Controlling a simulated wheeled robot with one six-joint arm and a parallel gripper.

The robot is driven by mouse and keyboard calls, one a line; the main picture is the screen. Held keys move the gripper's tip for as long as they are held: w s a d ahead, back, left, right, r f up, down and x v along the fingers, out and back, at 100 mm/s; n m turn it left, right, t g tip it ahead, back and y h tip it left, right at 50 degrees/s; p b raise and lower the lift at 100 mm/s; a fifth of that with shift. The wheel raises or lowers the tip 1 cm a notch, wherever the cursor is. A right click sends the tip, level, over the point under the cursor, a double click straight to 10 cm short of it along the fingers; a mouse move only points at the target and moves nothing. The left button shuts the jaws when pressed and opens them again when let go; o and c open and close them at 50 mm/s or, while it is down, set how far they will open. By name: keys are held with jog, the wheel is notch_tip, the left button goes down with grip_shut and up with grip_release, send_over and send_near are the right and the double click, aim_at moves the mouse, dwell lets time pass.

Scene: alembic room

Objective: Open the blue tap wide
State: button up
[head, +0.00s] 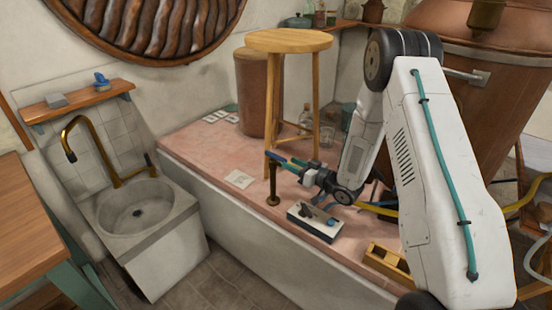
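A slim brass post (272,187) with a round foot stands upright on the pink ledge, near its front edge. Blue and teal bars show at its top. I cannot tell which of them are the blue tap's handle and which are my fingers. My gripper (284,161) reaches in from the right, its fingers pointing left at the top of the post. Whether it touches the post, and whether it is open or shut, is too small to tell. A grey-white box (307,224) with a dark top and a small bluish lever lies below my gripper.
A wooden stool (289,41) stands on the pink ledge (196,140) just behind my gripper. A wooden tray (387,262) lies at the front right. A stone sink (170,232) with a brass faucet (100,122) is at left. A copper vessel (500,75) stands at right.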

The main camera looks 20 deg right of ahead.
aim_at(276, 158)
jog(key=x, duration=0.7)
jog(key=shift+w+a+f, duration=0.1)
jog(key=shift+w+a, duration=0.1)
jog(key=shift+a, duration=0.1)
grip_shut()
